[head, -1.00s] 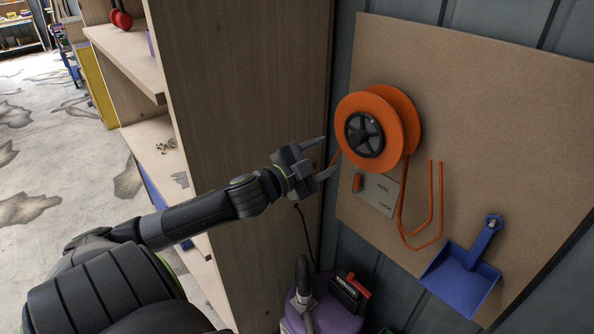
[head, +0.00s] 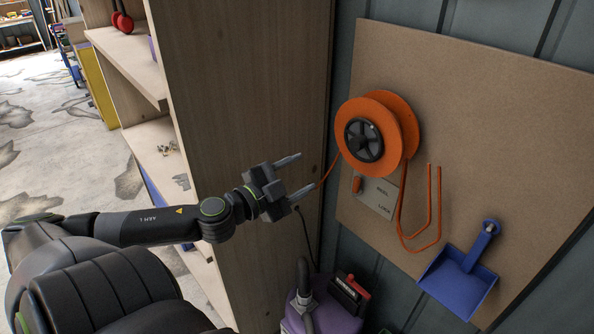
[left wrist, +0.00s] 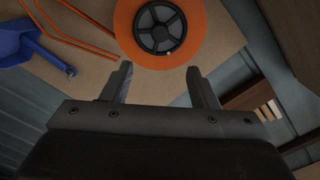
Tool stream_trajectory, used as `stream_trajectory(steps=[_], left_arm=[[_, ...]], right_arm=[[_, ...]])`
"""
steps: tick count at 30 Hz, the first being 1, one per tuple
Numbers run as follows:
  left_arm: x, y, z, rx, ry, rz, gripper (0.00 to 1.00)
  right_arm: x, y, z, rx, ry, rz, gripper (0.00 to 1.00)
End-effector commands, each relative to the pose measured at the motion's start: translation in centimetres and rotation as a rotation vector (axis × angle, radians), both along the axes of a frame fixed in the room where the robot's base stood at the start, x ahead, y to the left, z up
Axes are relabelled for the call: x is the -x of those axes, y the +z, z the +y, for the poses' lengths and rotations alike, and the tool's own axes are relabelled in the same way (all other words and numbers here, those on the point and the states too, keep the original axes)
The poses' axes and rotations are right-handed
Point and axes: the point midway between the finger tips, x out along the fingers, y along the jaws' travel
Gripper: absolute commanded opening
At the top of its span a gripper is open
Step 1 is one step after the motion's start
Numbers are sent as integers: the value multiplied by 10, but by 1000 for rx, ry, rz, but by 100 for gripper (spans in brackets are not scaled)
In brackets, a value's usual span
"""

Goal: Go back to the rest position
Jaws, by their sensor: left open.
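My left gripper (head: 306,173) is open in the head view, in front of the wooden shelf side and left of the orange reel. Its two fingers point right, and nothing shows between them. The orange reel (head: 398,112) with a black hub hangs on a brown board. An orange cord (head: 329,168) runs from the reel down and left to near the lower fingertip; I cannot tell whether it touches. In the left wrist view, the open fingers (left wrist: 159,82) stand apart from the reel (left wrist: 127,36). My right gripper is not in view.
The brown board (head: 500,130) also carries a reel lock plate (head: 374,194), an orange wire loop (head: 439,205) and a blue dustpan (head: 459,280). A tall wooden shelf (head: 245,80) stands close behind my left arm. A purple vacuum (head: 330,318) stands below. Open floor lies at far left.

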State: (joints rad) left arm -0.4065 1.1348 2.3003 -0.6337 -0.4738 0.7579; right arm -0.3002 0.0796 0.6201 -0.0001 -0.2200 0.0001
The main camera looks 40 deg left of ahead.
Motion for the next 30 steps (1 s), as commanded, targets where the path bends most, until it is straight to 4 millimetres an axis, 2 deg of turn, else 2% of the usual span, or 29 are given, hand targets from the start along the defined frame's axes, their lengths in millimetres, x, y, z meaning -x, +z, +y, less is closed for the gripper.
stream_trajectory(steps=[14, 17, 20, 23, 27, 29, 30], left_arm=[[0, -1, 0, 0, 1, 1, 54], [-3, -13, 10, 5, 27, 13, 54], [-8, -48, 36, 22, 97, 53, 54], [-10, -106, 75, 50, 205, 124, 54], [2, -203, 124, 106, 356, 251, 54], [12, -246, 139, 134, 413, 309, 54], [20, -274, 147, 152, 448, 347, 54]], right_arm=[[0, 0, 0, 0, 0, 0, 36], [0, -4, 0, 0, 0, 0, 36], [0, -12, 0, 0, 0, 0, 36], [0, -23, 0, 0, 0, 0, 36], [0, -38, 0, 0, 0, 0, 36], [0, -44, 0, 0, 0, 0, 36], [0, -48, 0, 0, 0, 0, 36]])
